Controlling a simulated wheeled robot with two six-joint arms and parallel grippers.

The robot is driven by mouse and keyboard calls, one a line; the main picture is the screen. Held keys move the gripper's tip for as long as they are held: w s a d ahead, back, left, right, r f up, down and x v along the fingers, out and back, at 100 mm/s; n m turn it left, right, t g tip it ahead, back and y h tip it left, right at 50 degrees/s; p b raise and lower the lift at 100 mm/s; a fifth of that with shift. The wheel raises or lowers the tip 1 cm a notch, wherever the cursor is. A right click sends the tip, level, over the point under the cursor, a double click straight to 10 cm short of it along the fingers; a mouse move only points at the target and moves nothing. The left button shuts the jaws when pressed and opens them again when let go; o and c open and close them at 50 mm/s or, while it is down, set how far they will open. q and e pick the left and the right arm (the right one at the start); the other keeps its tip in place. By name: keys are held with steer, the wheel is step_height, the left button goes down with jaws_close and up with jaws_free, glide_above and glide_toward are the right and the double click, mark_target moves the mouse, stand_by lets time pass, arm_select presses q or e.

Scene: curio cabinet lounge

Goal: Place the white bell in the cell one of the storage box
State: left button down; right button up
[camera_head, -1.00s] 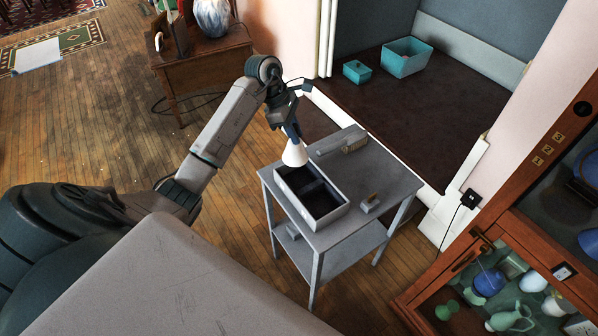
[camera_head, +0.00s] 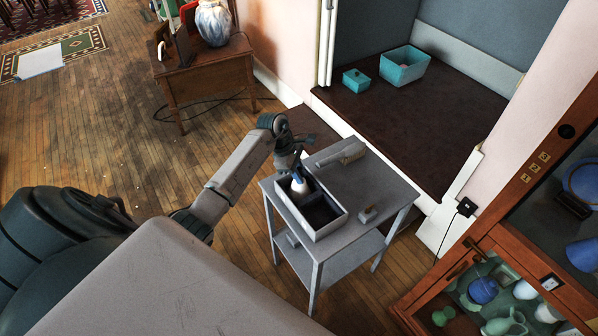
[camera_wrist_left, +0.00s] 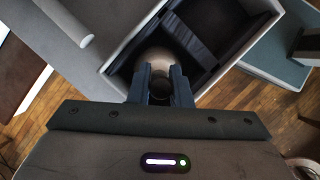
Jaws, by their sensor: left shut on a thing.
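The storage box (camera_head: 332,229) is a pale grey box with a dark lining, on a grey trolley. A dark divider (camera_wrist_left: 196,38) splits it into compartments; I cannot read any cell number. The white bell (camera_head: 299,189) is in the compartment at the box's far-left end, with its upper part showing. My left gripper (camera_head: 297,173) is above that compartment, shut on the bell. In the left wrist view the gripper (camera_wrist_left: 158,88) points into the box, with the pale bell (camera_wrist_left: 156,60) between its fingers. I cannot tell whether the bell touches the floor. My right gripper is out of view.
The trolley (camera_head: 367,191) also carries a long grey object (camera_head: 340,154) behind the box and a small grey block (camera_head: 367,214) at its right. A wooden glass-fronted cabinet (camera_head: 490,238) stands at right. Teal containers (camera_head: 405,66) lie on a dark platform at the back.

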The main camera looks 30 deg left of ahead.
arm_select(q)
steer(key=shift+f+b, duration=0.2)
steer(key=shift+b, duration=0.1)
steer(key=c, duration=1.3)
jaws_free()
steer(key=shift+r, duration=0.1)
steer(key=shift+r+p, duration=0.2)
steer(key=shift+p, duration=0.15)
steer(key=shift+a+r+b, duration=0.2)
steer(key=shift+b, duration=0.1)
steer(key=b+v, duration=0.4)
steer(key=v, duration=0.7)
steer(key=shift+s+r, duration=0.15)
steer(key=shift+r, duration=0.1)
